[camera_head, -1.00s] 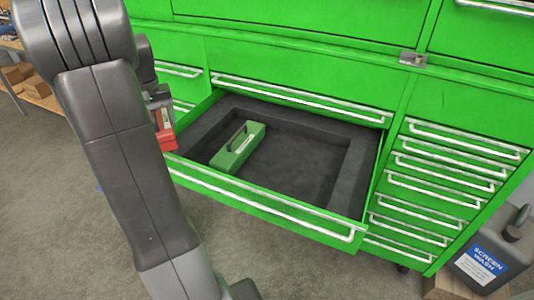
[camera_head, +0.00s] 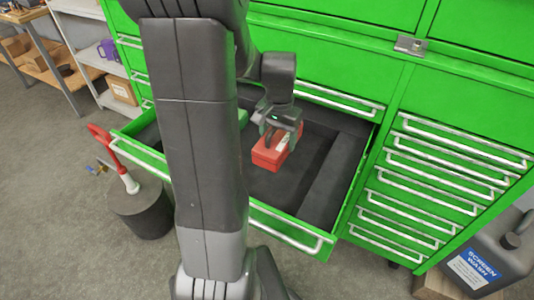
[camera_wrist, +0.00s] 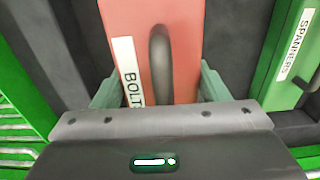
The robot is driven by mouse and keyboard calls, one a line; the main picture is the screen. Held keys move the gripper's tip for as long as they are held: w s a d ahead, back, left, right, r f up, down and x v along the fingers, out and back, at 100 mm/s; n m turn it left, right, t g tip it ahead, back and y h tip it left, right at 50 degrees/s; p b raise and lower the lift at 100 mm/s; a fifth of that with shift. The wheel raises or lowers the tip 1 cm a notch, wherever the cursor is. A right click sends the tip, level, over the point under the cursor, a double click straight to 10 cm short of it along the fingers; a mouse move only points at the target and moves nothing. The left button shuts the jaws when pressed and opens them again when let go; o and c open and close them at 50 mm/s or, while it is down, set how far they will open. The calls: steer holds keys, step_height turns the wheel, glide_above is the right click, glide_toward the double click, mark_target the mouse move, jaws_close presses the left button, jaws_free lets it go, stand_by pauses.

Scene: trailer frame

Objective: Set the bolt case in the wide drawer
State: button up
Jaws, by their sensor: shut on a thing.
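The bolt case is a red box (camera_head: 272,156) with a dark handle and a white label; in the wrist view it shows as the red case (camera_wrist: 186,60) with "BOLT" readable. My gripper (camera_head: 284,128) is shut on it; the fingers (camera_wrist: 158,88) stand on both sides of the case. The wide drawer (camera_head: 290,232) is pulled open, with a dark lining. The case is over or inside the drawer's middle; I cannot tell whether it touches the floor. My arm hides much of the drawer's left side.
A green case labelled "SPANNERS" (camera_wrist: 299,45) lies in the drawer beside the bolt case, mostly hidden in the head view. The drawer's right part is free. Narrow shut drawers (camera_head: 430,190) stand at right, with a screen wash jug (camera_head: 490,255). A dark round stand (camera_head: 143,210) is at left.

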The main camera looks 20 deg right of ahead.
step_height(320, 180, down, 8)
steer(key=shift+r, duration=0.15)
stand_by(0.4)
steer(key=o, duration=1.3)
steer(key=shift+b, duration=0.3)
step_height(320, 180, up, 12)
steer(key=shift+p, duration=0.55)
